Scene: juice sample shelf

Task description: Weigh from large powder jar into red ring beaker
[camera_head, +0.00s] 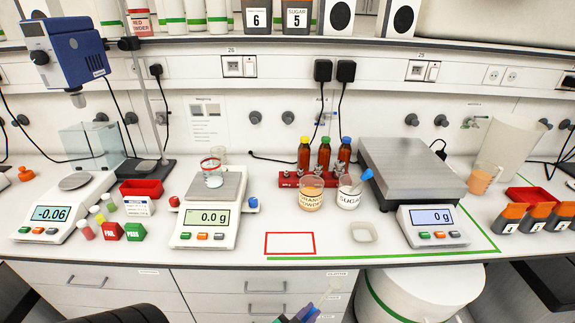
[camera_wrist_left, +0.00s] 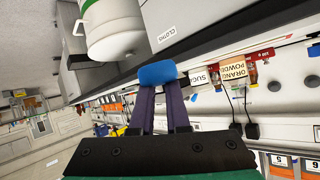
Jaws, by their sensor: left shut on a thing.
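The red ring beaker (camera_head: 212,176) is a clear glass with a red ring near its top. It stands on the pan of the middle scale (camera_head: 205,222), which reads 0.0 g. The orange powder jar (camera_head: 312,193) stands open right of that scale, with the sugar jar (camera_head: 349,195) beside it. A blue-handled tool leans in the sugar jar. My left gripper (camera_head: 303,316) is low at the front edge, below the jars. It is shut on a blue handle (camera_wrist_left: 157,74); a pale, translucent scoop end (camera_head: 329,291) seems to belong to it. My right gripper is out of view.
A red rectangle (camera_head: 290,243) marks bare bench in front of the jars. A small white dish (camera_head: 362,232) lies right of it. Brown bottles in a red rack (camera_head: 290,180) stand behind the jars. A larger scale (camera_head: 412,172) stands right, another (camera_head: 65,210) left.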

